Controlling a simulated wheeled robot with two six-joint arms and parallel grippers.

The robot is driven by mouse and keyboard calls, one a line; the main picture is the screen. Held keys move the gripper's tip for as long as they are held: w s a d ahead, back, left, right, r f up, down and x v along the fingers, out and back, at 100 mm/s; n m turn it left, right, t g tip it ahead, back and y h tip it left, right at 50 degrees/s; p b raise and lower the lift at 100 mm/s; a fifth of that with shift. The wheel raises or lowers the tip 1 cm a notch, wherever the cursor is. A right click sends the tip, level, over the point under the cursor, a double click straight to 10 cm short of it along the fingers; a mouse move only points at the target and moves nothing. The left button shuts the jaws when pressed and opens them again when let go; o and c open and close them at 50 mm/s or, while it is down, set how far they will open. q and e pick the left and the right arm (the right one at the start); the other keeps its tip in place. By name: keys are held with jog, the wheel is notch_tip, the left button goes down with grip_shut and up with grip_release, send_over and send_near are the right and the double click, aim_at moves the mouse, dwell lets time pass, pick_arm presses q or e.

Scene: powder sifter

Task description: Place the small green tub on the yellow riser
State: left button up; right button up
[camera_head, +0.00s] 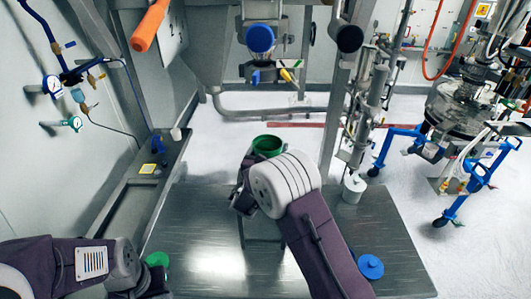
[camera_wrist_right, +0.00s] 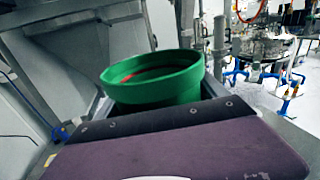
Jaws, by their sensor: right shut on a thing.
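An open green tub (camera_head: 267,145) stands out above the far side of my right wrist in the head view. It fills the middle of the right wrist view (camera_wrist_right: 155,78), slightly tilted there, with something reddish inside. My right gripper (camera_head: 250,168) is shut on the tub; its fingertips are mostly hidden by the wrist. A small yellow square piece (camera_head: 149,169), which looks like the riser, lies on the narrow bench at the left. My left arm is at the bottom left; its fingers are not clearly seen.
A steel table (camera_head: 200,235) spreads below my arms. A green round piece (camera_head: 157,259) is by my left wrist. A blue lid (camera_head: 370,267) and a white container (camera_head: 354,188) are at the right. A small white cup (camera_head: 176,134) and a blue-topped item (camera_head: 158,144) share the left bench (camera_head: 130,200).

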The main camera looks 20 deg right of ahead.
jog(key=shift+w+a+f, duration=0.1)
jog(key=shift+w+f, duration=0.15)
jog(key=shift+w, duration=0.25)
jog(key=shift+w+a+f, duration=0.1)
jog(key=shift+w+f, duration=0.1)
jog(key=shift+w, duration=0.3)
jog(key=shift+w+a+f, duration=0.1)
jog(key=shift+w+f, duration=0.1)
jog(key=shift+w, duration=0.05)
jog(key=shift+s+a, duration=0.15)
jog(key=shift+s+a+f+p, duration=0.2)
jog(key=shift+s+f+p, duration=0.3)
jog(key=shift+p, duration=0.5)
notch_tip(320, 180, down, 2)
jog(key=shift+w+d+f+p, duration=0.15)
jog(key=shift+f+p, duration=0.05)
jog(key=shift+p, duration=0.2)
jog(key=shift+w+d+f, duration=0.1)
jog(key=shift+w+f, duration=0.2)
jog(key=shift+f, duration=0.05)
jog(key=shift+s+b, duration=0.3)
jog(key=shift+b, duration=0.15)
jog(key=o, duration=1.4)
pick_arm(q)
jog(key=r, duration=0.3)
jog(key=shift+s, duration=0.2)
pick_arm(e)
jog(key=shift+w, duration=0.1)
